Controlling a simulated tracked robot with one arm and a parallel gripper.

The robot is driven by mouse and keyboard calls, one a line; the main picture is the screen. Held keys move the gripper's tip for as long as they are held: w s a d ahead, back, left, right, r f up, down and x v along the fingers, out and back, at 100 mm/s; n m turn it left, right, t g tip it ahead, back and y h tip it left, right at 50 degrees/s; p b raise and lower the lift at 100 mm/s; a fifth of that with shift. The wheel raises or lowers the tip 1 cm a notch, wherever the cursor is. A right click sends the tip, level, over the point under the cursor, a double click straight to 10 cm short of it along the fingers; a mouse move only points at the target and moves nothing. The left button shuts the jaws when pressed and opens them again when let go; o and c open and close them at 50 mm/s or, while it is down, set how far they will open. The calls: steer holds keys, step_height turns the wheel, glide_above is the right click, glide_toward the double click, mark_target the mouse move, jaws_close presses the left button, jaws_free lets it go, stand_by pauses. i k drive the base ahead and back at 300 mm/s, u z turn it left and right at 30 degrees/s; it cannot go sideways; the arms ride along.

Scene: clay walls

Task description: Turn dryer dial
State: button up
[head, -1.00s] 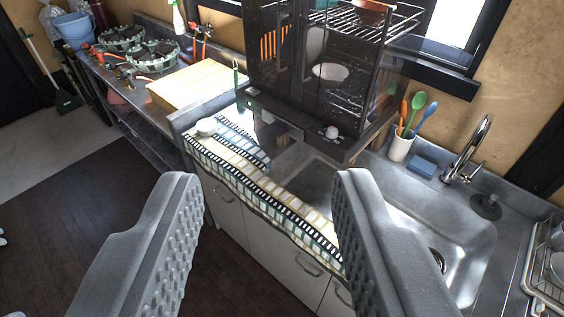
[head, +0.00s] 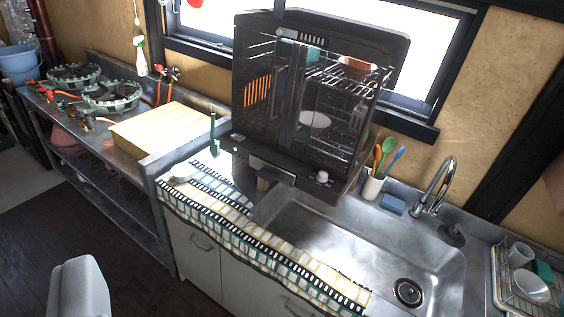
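The dish dryer (head: 300,100) is a dark cabinet with clear sides and wire racks, standing on the counter at the back of the sink. Its dial (head: 322,177) is a small pale round knob at the right end of the lower front edge. A small green light shows at the left end of that edge. One grey finger of my gripper (head: 78,287) shows at the bottom left, far from the dial. The other finger is out of the picture. Nothing is pressed against the visible finger, so my gripper looks open and empty.
A checked cloth (head: 255,240) lies along the counter's front edge. The steel sink (head: 350,240) and faucet (head: 436,185) are to the right. A cup of utensils (head: 373,186) stands just right of the dryer. A dish rack (head: 522,285) is at far right.

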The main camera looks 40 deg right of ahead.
mark_target(323, 175)
steer(key=i, duration=1.15)
steer(key=z, duration=0.5)
